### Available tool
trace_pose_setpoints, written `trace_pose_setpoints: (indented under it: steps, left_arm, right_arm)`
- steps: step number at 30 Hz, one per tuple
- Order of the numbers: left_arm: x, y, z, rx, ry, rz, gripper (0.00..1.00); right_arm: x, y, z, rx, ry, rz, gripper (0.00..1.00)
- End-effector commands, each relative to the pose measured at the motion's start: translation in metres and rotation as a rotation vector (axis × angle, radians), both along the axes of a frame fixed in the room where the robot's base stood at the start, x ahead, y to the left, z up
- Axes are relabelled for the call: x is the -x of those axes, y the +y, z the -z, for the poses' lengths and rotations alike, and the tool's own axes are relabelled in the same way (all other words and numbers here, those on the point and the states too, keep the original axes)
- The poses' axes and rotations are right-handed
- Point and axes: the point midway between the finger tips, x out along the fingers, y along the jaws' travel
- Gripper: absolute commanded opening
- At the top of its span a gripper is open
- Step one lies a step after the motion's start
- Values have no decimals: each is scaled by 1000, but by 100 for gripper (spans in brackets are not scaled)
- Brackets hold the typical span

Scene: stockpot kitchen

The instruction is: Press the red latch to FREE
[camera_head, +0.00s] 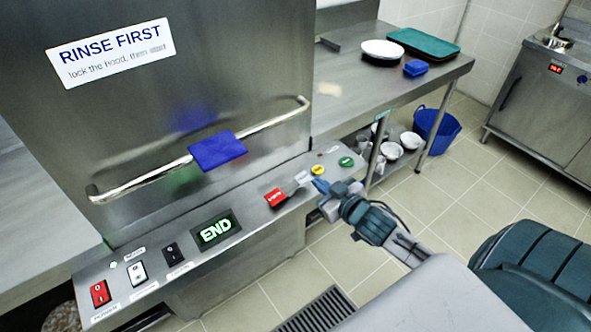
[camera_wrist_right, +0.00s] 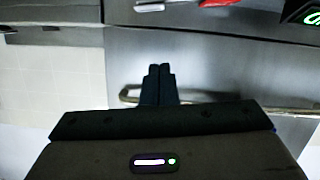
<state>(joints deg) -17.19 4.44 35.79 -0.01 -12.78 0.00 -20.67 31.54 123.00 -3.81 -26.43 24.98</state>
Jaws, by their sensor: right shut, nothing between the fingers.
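The red latch (camera_head: 275,197) is a small red block on the sloped control strip, right of the green END display (camera_head: 216,230). Its lettering is too small to read. A strip of red at the top edge of the right wrist view (camera_wrist_right: 218,3) appears to be the latch. My right gripper (camera_head: 319,185) is shut and empty, to the right of the latch near the strip's front edge, apart from the latch. Its closed dark fingers also show in the right wrist view (camera_wrist_right: 160,69). My left gripper is not in view.
Yellow (camera_head: 317,170) and green (camera_head: 346,162) buttons sit right of the latch. A red rocker switch (camera_head: 100,293) is at the strip's left end. The hood's bar handle (camera_head: 270,121) with a blue pad (camera_head: 217,150) runs above. A side table (camera_head: 350,98) holds dishes.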

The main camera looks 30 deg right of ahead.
Motion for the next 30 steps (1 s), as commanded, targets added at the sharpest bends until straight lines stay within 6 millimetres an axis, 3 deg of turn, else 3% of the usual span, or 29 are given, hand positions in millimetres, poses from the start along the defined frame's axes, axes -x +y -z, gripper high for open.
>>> trace_pose_setpoints:
  steps: [14, 20, 30]
  left_arm:
    - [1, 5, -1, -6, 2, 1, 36]
    - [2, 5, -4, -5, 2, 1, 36]
    - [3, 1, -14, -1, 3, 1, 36]
  right_arm:
    - [-4, 1, -3, -3, -6, -1, 0]
    - [-31, 2, 2, -5, -8, 0, 0]
    - [-98, 5, 18, -5, -6, -1, 0]
